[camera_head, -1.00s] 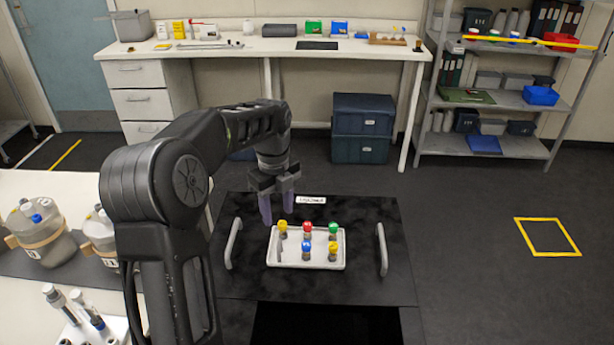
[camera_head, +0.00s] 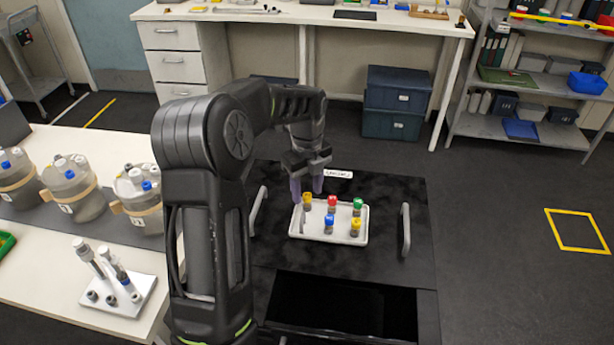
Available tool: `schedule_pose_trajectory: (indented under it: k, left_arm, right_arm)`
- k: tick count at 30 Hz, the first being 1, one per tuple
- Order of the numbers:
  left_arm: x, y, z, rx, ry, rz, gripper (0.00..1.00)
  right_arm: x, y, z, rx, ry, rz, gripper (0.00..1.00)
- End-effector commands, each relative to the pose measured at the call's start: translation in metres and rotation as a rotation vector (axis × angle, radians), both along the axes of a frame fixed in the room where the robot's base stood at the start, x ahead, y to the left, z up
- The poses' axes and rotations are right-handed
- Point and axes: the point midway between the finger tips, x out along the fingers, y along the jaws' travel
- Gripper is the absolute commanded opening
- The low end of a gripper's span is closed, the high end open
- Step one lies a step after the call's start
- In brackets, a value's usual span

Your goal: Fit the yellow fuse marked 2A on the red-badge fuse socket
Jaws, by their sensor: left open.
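A white tray (camera_head: 297,231) holds several small fuses with coloured caps. Two caps are yellow: one at the back left (camera_head: 307,200) and one at the front right (camera_head: 355,225). A red (camera_head: 333,202), a green (camera_head: 358,204) and a blue (camera_head: 328,222) cap stand among them. The ratings are too small to read, so I cannot tell which yellow fuse is 2A. My left gripper (camera_head: 306,188) is open, pointing down, just behind or above the back-left yellow fuse. I cannot make out a red-badge socket. My right gripper is not in view.
The tray rests on a black top (camera_head: 385,235) between two upright handles (camera_head: 405,230). On the left, a white bench (camera_head: 40,270) carries several lidded vessels (camera_head: 73,190) and a small stand with upright tools (camera_head: 120,292). Open floor lies to the right.

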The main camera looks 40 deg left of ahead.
Motion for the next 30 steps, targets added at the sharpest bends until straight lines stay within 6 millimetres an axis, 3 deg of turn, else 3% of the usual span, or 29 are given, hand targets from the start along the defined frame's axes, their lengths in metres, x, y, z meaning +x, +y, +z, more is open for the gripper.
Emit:
schedule_pose_trajectory:
  k: [6, 16, 30]
  left_arm:
    - [-0.001, 0.0, -0.023, 0.0, 0.002, 0.001, 0.47]
    - [0.0, 0.0, -0.027, 0.0, 0.0, 0.001, 0.47]
    - [0.0, 0.0, -0.027, 0.0, 0.0, 0.001, 0.08]
  right_arm:
    - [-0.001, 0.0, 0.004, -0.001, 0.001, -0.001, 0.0]
    - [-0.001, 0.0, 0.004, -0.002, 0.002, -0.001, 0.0]
    - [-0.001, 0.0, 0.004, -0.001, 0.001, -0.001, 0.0]
